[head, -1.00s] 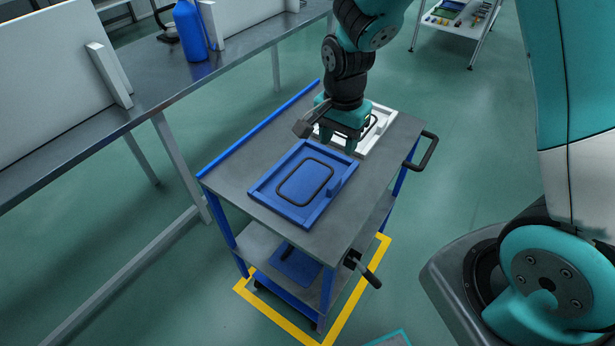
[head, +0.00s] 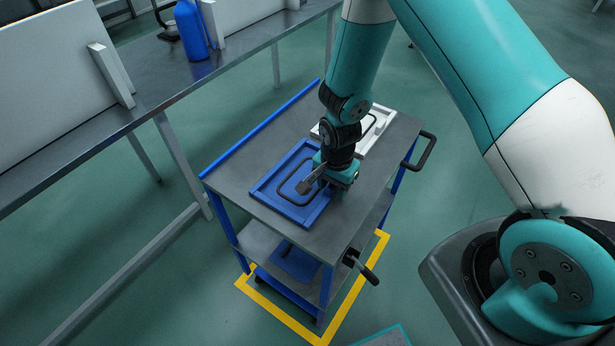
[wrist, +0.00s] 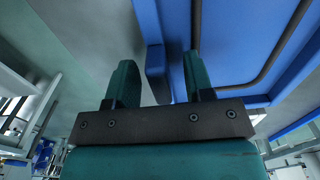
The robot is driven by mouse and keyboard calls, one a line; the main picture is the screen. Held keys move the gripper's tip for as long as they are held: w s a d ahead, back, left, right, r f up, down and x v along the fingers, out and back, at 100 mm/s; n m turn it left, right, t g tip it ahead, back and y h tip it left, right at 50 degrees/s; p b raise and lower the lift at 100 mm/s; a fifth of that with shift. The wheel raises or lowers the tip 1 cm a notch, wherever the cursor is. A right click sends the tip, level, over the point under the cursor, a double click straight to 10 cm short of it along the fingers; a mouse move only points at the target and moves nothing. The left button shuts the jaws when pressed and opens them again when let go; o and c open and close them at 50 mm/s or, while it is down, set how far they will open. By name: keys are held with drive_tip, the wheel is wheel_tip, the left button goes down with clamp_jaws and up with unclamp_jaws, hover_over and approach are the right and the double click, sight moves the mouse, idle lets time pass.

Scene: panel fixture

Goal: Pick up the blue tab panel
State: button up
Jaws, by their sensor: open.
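The blue tab panel (head: 271,183) lies flat on the top of the grey cart, with a dark rounded outline on its face. My gripper (head: 338,184) is pointed down at the panel's right edge and hides the tab in the head view. In the wrist view, the panel (wrist: 236,38) fills the upper right, and its blue tab (wrist: 155,60) shows between the two fingers. My gripper (wrist: 159,66) is open, with a finger on each side of the tab. A gap shows beside the left finger; contact at the right finger cannot be told.
A white panel (head: 378,140) lies behind the blue one on the cart top (head: 238,170). A black handle (head: 427,150) sticks out at the cart's right. A workbench (head: 130,115) with a blue bottle (head: 192,30) stands at left.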

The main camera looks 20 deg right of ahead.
clamp_jaws()
idle(0.3)
